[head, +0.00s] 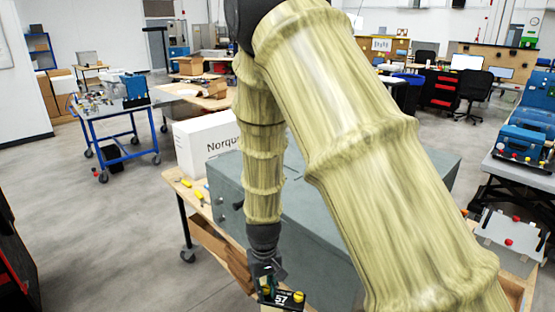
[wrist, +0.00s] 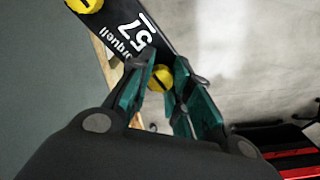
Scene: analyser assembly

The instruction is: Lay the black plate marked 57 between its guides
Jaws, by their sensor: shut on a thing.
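The black plate marked 57 (head: 283,299) is at the bottom edge of the head view, in front of the grey-green housing (head: 318,218). In the wrist view the plate (wrist: 122,26) runs to the upper left, with a yellow knob (wrist: 86,4) at its far end. My gripper (wrist: 162,72) is shut on the plate's near yellow knob (wrist: 160,79), between its green fingers. In the head view my gripper (head: 268,287) points down at the plate's left end. I cannot make out the guides in either view.
The housing stands on a wooden bench (head: 186,188) with yellow-handled tools (head: 193,191) on its left edge. A white box marked Norqu (head: 205,142) stands behind. My arm covers much of the housing. Floor (head: 110,235) is clear to the left; a blue cart (head: 112,115) stands farther back.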

